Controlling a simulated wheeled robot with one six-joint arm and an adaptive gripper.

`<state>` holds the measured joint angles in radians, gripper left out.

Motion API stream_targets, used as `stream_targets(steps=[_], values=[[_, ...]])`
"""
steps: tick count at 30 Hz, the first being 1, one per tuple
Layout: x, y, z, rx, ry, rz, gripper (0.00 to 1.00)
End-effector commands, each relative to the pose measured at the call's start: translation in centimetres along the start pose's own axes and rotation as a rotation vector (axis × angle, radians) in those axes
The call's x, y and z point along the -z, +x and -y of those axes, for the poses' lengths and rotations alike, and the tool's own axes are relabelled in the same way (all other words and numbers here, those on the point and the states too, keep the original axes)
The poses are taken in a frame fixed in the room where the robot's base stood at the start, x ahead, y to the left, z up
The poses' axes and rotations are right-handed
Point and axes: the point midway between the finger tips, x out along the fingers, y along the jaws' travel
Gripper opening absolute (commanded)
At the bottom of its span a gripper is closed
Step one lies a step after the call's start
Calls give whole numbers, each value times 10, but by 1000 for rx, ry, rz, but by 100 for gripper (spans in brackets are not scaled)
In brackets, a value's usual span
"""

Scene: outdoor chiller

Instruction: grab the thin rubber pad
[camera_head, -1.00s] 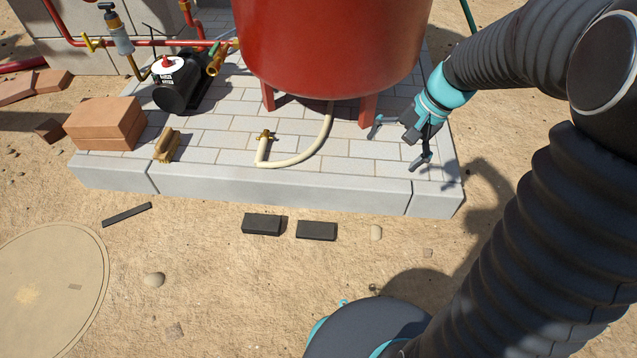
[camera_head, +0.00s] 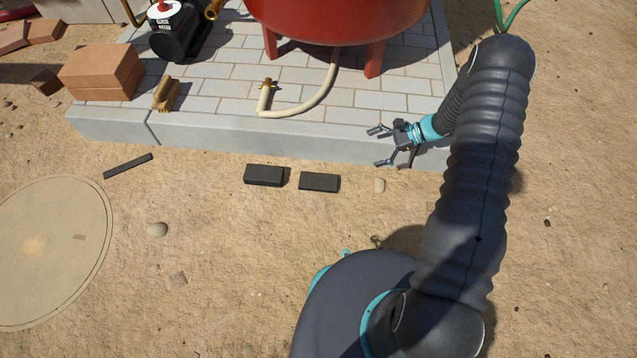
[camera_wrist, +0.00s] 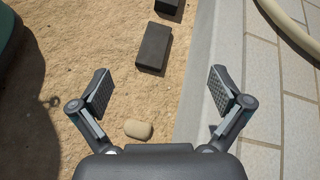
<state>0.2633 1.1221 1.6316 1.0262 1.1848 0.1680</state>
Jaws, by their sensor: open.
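Two black pads lie side by side on the sand in front of the paved slab: a left pad (camera_head: 264,175) and a right pad (camera_head: 319,182). The right one looks slightly thinner, but I cannot be sure. A narrow dark strip (camera_head: 127,166) lies farther left. My gripper (camera_head: 379,146) is open and empty above the slab's front edge, right of both pads, with its fingers pointing left. In the wrist view, the right pad (camera_wrist: 154,46) shows ahead, beyond my open fingers, and the left pad (camera_wrist: 167,5) is cut by the top edge.
A pale stone (camera_head: 379,185) lies right of the pads. The raised slab (camera_head: 230,132) carries a red tank (camera_head: 338,20), a cream hose (camera_head: 318,105), a brush (camera_head: 166,93) and bricks (camera_head: 102,72). A round cover (camera_head: 50,250) is at left. Sand before the pads is mostly clear.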

Motion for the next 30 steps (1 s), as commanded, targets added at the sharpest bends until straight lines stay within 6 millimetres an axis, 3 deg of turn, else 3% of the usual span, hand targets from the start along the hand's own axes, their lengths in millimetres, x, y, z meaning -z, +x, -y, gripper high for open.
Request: stream_targets(steps=[1, 6, 12, 20, 30], values=[[21, 14, -8, 15, 44, 24, 100], [72, 49, -26, 76, 167, 91, 100], [106, 76, -44, 123, 258, 139, 100], [114, 100, -47, 137, 286, 154, 100], [106, 156, -38, 136, 284, 153, 100]])
